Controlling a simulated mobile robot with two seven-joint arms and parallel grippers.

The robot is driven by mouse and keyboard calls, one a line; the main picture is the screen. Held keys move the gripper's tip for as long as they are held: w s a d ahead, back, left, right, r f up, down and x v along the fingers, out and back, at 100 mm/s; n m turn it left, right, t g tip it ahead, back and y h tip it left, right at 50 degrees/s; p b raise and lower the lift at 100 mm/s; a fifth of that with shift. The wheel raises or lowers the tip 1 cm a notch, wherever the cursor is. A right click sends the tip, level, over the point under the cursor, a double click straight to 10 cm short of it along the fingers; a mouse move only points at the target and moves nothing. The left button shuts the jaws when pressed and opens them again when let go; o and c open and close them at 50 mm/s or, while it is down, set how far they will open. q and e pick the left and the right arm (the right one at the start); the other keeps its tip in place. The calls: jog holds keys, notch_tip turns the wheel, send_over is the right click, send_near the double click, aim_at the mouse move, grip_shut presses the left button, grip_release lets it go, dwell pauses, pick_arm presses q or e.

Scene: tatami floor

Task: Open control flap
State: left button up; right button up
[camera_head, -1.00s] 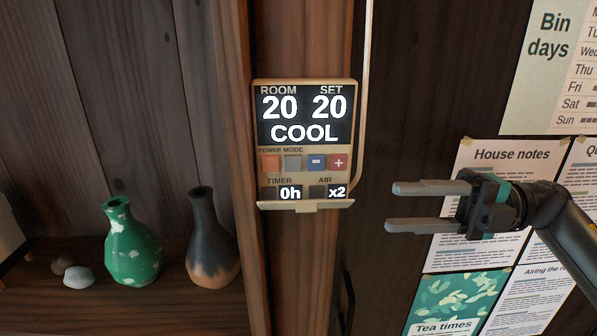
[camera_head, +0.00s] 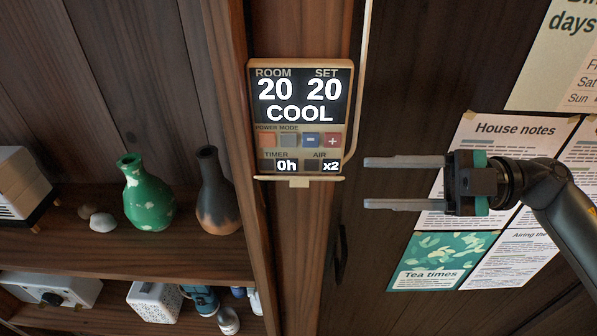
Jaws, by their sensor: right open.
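The control panel (camera_head: 300,120) is a beige wall unit on a wooden post, with a lit screen reading room 20, set 20, COOL, timer 0h and air x2. Its coloured buttons (camera_head: 300,140) are in plain sight. The control flap (camera_head: 299,180) shows as a thin beige strip with a small tab along the panel's bottom edge, seen nearly edge-on. My right gripper (camera_head: 405,183) is open and empty, to the right of the panel at about the flap's height in the picture, its fingers pointing left and apart from it. My left gripper is out of view.
A cable (camera_head: 363,80) runs down the panel's right side. Shelves at left hold a green vase (camera_head: 149,195), a dark vase (camera_head: 216,192), stones and several small items below. Posters such as the house notes (camera_head: 507,150) hang behind my right arm. A dark handle (camera_head: 341,255) sits below right of the panel.

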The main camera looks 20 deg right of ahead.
aim_at(299, 180)
jog(key=p+x, duration=0.2)
jog(key=x, duration=0.9)
grip_shut()
dwell(0.4)
